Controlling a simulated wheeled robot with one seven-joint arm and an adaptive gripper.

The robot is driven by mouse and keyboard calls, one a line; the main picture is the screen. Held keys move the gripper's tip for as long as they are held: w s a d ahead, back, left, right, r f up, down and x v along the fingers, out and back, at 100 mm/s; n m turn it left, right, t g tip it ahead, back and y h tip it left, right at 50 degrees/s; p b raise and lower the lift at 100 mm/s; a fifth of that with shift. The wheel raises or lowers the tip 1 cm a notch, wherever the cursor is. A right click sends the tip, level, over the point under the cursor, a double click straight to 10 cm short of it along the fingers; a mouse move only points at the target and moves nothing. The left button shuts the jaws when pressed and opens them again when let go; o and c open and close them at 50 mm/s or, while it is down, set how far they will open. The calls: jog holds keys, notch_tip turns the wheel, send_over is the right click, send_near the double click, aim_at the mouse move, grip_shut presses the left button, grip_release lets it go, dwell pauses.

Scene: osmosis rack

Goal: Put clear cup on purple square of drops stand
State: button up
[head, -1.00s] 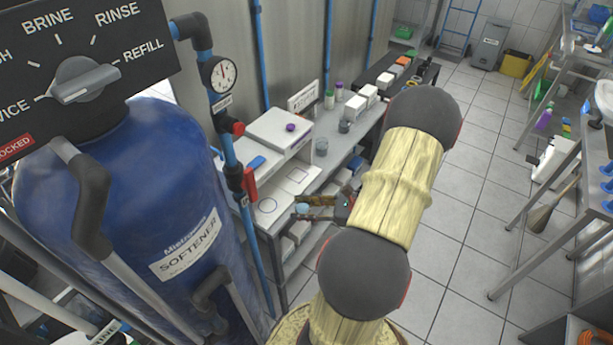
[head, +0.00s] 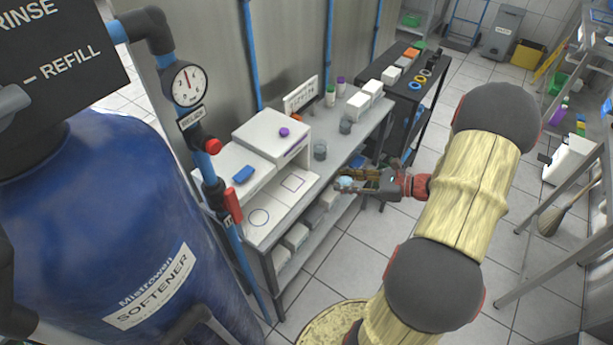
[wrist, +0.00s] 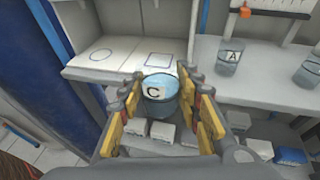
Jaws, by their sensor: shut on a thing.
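A clear, bluish cup marked C (wrist: 159,92) is between the fingers of my gripper (wrist: 165,100), which is shut on it. In the head view my gripper (head: 362,183) holds the cup (head: 345,183) in front of the bench's front edge. The white drops stand (head: 272,207) lies beyond and to the left, with a blue circle outline (head: 259,217) and a purple square outline (head: 293,183). In the wrist view the square (wrist: 159,60) is just beyond the cup, and the circle (wrist: 101,54) is left of it. Both outlines are empty.
Another clear cup marked A (wrist: 230,55) stands on the bench; one more cup (wrist: 308,70) is to its right. White boxes (head: 296,237) sit on the lower shelf. A blue pipe with a red valve handle (head: 233,206) and the blue softener tank (head: 110,220) stand at the left.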

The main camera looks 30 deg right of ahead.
jog(key=b, duration=0.4)
send_over(293, 182)
jog(key=shift+s+a, duration=0.1)
jog(key=shift+f+b, duration=0.75)
jog(key=shift+f, duration=0.95)
jog(key=shift+f, duration=0.1)
jog(key=shift+f, duration=0.15)
jog(key=o, duration=0.9)
jog(key=shift+o, duration=0.2)
jog(key=shift+r, duration=0.2)
